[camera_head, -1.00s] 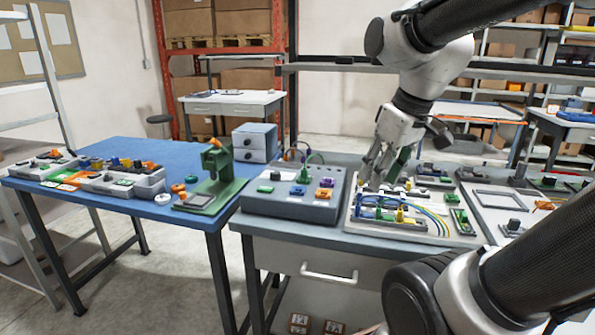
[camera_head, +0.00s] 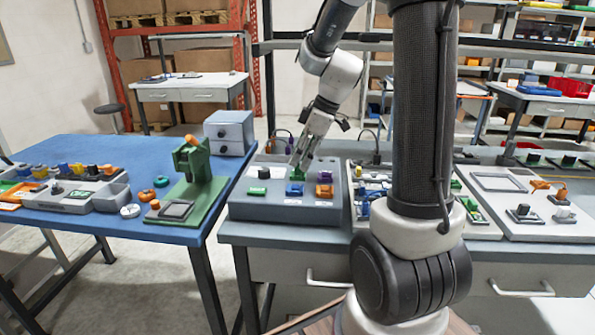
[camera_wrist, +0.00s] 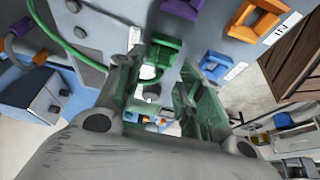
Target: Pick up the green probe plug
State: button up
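The green probe plug (camera_head: 297,174) stands on top of the grey sloped box (camera_head: 245,209), at the box's back middle. My gripper (camera_head: 300,162) points down right at it and hides part of it. In the wrist view, my gripper (camera_wrist: 160,88) has its two fingers apart, with a gap between them. A green part (camera_wrist: 165,48) shows in and beyond that gap. The green cable (camera_wrist: 62,42) curves in from the left and passes behind the left finger. I cannot tell whether the fingers touch the plug.
The box top also carries an orange square part (camera_head: 324,191), a purple part (camera_head: 325,176) and a green block (camera_head: 257,191). A green press stand (camera_head: 200,190) is on the blue table to the left. Boards with cables and parts lie to the right, partly behind my arm.

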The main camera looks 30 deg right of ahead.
aim_at(300, 164)
jog(key=shift+x, duration=0.9)
grip_shut()
notch_tip(300, 164, up, 10)
jog(key=shift+r, duration=1.1)
dwell(0.6)
notch_tip(300, 164, up, 3)
jog(key=shift+f, duration=0.1)
dwell(0.4)
